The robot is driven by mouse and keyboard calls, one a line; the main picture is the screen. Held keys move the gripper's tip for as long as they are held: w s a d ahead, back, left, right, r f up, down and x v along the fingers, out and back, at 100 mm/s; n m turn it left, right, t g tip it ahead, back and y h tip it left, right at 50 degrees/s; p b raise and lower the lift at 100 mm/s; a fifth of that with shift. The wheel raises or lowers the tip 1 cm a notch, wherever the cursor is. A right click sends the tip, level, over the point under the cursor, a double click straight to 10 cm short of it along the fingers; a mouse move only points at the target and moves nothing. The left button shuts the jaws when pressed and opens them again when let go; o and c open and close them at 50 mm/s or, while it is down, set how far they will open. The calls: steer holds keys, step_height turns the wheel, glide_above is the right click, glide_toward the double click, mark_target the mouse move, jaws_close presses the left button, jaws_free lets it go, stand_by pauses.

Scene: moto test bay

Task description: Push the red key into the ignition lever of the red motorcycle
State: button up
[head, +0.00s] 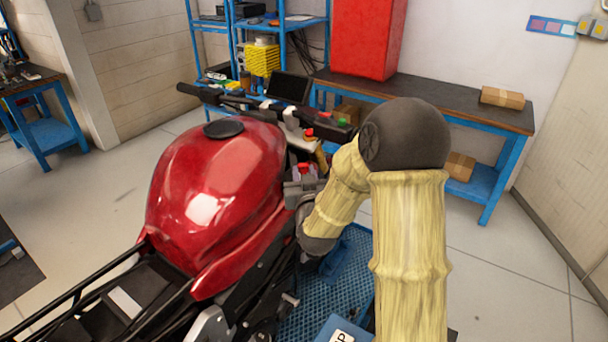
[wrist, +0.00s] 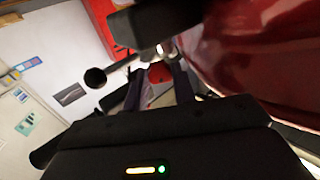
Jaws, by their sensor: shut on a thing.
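The red motorcycle (head: 215,180) stands at the left of the head view, its tank facing me. My gripper (head: 301,172) is beside the front right of the tank, below the handlebar. In the wrist view my gripper (wrist: 157,92) is shut on the red key (wrist: 160,72), whose red head shows between the two fingers. A small red patch, likely the key (head: 304,168), shows at the gripper in the head view. A small shiny metal part lies just beyond the key in the wrist view. The ignition lever is not clearly seen, and I cannot tell whether the key touches it.
The handlebar (head: 240,102) crosses above and beyond my gripper. The tank (wrist: 245,50) is close at the right in the wrist view. A workbench (head: 440,100) with a red cabinet (head: 366,38) and a blue shelf (head: 285,45) stand behind. Floor is clear at the right.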

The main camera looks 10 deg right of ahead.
steer(key=shift+f+b, duration=0.35)
steer(key=shift+b, duration=0.05)
stand_by(0.4)
steer(key=o, duration=1.1)
steer(key=shift+c, duration=0.2)
steer(key=shift+r, duration=0.1)
step_height(320, 180, up, 2)
steer(key=p, duration=0.2)
steer(key=shift+p, duration=1.25)
